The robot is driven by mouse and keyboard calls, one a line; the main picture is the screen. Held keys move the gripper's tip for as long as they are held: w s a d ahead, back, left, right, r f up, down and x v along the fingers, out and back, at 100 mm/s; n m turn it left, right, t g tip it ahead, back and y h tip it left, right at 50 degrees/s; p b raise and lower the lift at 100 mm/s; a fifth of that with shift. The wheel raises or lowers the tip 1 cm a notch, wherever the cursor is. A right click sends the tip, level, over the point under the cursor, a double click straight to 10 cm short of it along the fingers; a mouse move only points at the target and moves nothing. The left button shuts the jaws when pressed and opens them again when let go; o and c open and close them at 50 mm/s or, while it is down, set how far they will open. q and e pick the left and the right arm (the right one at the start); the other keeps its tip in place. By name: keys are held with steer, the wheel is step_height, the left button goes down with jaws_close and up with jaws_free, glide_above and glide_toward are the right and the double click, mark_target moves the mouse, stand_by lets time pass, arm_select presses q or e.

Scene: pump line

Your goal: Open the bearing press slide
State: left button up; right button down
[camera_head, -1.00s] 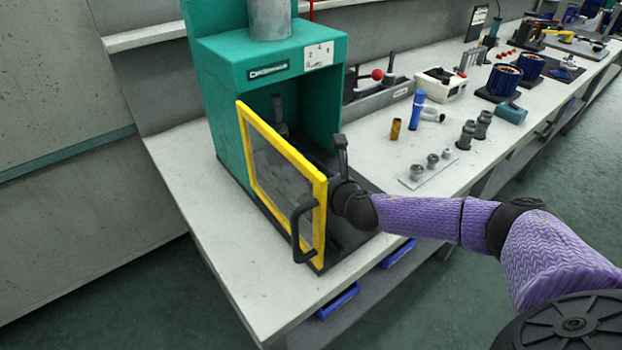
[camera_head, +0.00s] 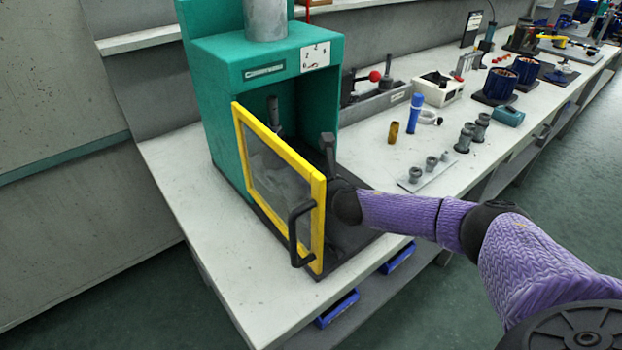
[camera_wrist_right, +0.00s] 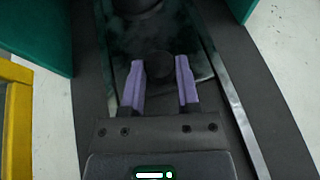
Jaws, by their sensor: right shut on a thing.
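The bearing press (camera_head: 222,95) is a green housing on the bench, with its yellow-framed clear door (camera_head: 318,215) swung open by its black handle (camera_head: 297,235). In the right wrist view, a dark slide plate (camera_wrist_right: 120,42) lies between metal rails, with a dark round knob (camera_wrist_right: 155,64) on it. My right gripper (camera_wrist_right: 159,75) has its two purple fingers on either side of this knob, shut on it. In the head view my right wrist is at the press front, and the door and wrist hide the fingers. My left gripper is in neither view.
The open door stands close to the left of my right wrist. To the right on the bench are a grey plate with bushings (camera_head: 425,175), a blue cylinder (camera_head: 415,112) and a brown sleeve (camera_head: 393,132). Blue bins (camera_head: 337,308) hang below the bench edge.

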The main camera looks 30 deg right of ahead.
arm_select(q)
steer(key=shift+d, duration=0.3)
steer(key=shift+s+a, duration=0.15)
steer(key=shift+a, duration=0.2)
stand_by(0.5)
